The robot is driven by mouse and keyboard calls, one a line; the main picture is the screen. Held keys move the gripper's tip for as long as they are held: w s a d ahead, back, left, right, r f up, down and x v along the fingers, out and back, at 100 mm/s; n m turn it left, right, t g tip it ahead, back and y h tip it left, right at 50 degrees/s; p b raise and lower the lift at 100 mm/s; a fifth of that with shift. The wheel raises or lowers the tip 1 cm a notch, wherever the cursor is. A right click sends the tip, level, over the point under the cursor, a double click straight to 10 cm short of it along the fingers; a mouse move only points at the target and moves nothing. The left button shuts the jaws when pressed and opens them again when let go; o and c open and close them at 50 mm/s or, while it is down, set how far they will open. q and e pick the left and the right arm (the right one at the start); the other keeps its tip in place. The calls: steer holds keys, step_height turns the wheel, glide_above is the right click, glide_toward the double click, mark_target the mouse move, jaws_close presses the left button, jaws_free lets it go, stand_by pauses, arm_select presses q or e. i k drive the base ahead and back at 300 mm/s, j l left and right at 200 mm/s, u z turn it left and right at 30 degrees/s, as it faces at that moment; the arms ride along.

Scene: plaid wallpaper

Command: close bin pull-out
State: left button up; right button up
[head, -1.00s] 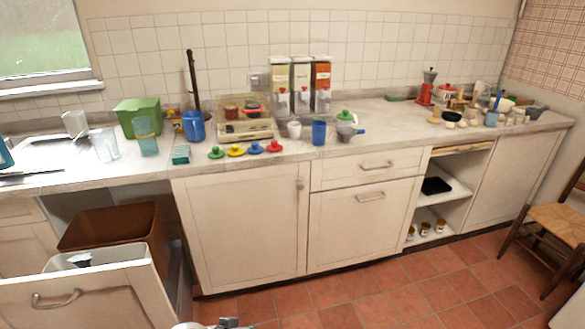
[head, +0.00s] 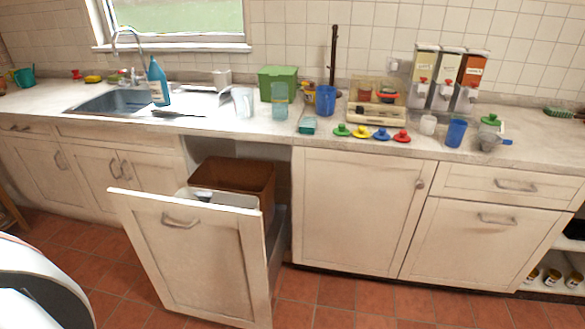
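The bin pull-out (head: 190,262) stands open below the counter, left of the middle of the head view. Its cream front panel has a metal handle (head: 180,222) near the top and sticks out into the room. Behind the panel are a white bin (head: 232,200) with something dark in it and a brown bin (head: 243,176) further in. The cabinet opening behind them is dark. Neither of my grippers shows in the head view, and nothing touches the handle or panel.
A rounded white and black part (head: 40,285) fills the lower left corner; I cannot tell what it is. Closed cabinets (head: 355,215) stand right of the pull-out. The red tiled floor (head: 110,265) in front is clear. The counter holds many items.

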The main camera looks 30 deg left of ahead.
mark_target(216, 263)
steer(key=u, duration=1.7)
steer(key=i+l+z, duration=0.45)
steer(key=k+l, duration=0.1)
